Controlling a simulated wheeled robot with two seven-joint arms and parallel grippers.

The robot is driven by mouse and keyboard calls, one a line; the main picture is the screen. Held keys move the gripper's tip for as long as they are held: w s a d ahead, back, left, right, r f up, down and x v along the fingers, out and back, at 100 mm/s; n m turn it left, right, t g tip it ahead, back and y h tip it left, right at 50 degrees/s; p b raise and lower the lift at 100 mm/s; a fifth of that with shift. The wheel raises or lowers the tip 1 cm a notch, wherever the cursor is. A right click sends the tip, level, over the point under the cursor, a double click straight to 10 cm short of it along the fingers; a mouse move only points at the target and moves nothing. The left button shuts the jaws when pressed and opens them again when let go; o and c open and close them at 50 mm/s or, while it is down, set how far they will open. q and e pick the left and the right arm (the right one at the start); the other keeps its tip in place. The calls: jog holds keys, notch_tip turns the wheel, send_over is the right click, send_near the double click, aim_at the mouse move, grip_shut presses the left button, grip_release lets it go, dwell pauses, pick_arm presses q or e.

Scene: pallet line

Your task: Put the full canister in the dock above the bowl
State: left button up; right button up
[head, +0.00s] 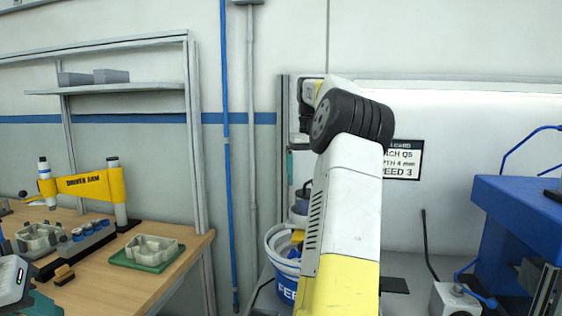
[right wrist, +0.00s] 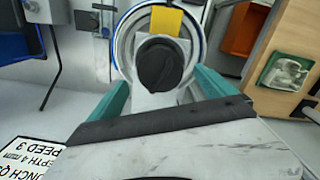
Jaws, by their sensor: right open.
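A dark round-capped canister (right wrist: 160,65) is in front of the bowl there, between the teal fingers of my open right gripper (right wrist: 160,82); a gap shows on both sides. The canister also shows above the bowl in the head view (head: 303,192). I cannot see whether it is full, or tell the dock apart. A grey and teal part at the lower left edge looks like my left gripper (head: 38,300); its jaws are unclear.
A wooden bench (head: 150,262) at the left carries a green tray (head: 152,254), a yellow arm device (head: 85,186) and small parts. A shelf (head: 110,88) hangs above it. A blue machine (head: 520,220) stands at the right. A sign (head: 403,160) is on the wall.

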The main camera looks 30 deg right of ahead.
notch_tip(320, 180, up, 5)
jog(key=shift+r, duration=0.1)
jog(key=shift+a+r, duration=0.15)
jog(key=shift+r, duration=0.05)
jog(key=s+a+n+t, duration=0.2)
jog(key=s+a, duration=0.1)
jog(key=a, duration=0.7)
jog(key=s+a+n+t, duration=0.1)
jog(key=s+a, duration=0.3)
jog(key=a, duration=0.6)
jog(key=s+a+f+n+t+y, duration=0.1)
jog(key=s+a+f+t+y, duration=0.1)
jog(key=s+a+f, duration=1)
jog(key=s+t, duration=0.1)
jog(key=s, duration=0.2)
jog(key=shift+s+f, duration=0.15)
jog(key=shift+f, duration=0.15)
jog(key=shift+d, duration=0.15)
